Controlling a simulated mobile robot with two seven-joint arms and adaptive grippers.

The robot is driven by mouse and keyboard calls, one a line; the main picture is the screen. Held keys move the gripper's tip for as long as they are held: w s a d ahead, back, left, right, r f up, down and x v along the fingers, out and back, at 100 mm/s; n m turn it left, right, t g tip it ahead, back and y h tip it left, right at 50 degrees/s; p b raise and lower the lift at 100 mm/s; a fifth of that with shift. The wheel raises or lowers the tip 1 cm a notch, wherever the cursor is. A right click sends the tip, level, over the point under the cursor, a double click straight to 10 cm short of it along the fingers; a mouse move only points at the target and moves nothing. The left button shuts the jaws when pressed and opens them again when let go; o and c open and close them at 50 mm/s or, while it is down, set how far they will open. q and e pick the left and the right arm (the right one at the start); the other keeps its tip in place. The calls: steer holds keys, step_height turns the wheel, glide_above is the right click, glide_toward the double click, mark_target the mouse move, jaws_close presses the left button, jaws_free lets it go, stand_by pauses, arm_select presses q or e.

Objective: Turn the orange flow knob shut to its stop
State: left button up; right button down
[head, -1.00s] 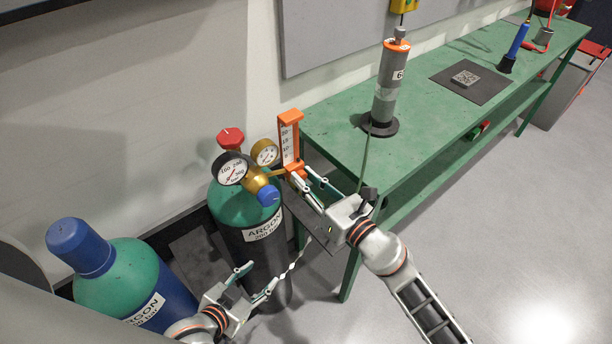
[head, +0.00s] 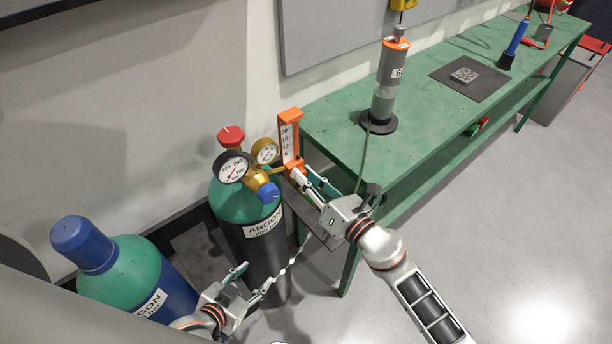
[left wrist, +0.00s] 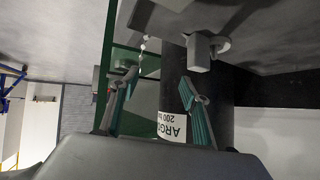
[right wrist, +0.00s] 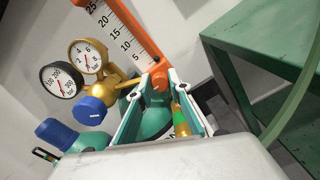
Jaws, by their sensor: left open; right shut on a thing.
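The orange flow knob (right wrist: 158,75) sits at the lower end of the flowmeter in the right wrist view. My right gripper (right wrist: 162,83) is shut on it, with one finger on each side. In the head view the right gripper (head: 300,177) reaches the knob from the lower right, and its fingers hide most of the knob. The orange flowmeter (head: 289,138) stands upright with a white scale beside the brass regulator (head: 257,180). My left gripper (head: 258,277) is open and empty, low in front of the dark argon cylinder (head: 262,250); the cylinder also shows in the left wrist view (left wrist: 172,90).
Two gauges (head: 232,167), a red knob (head: 231,136) and a blue knob (head: 268,192) crowd the regulator. A second, blue argon cylinder (head: 170,300) stands at the left. The green bench (head: 435,125) is close behind my right gripper. The floor at right is clear.

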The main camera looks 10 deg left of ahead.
steer(key=c, duration=1.8)
jaws_free()
steer(key=shift+c, duration=0.2)
steer(key=v, duration=1.2)
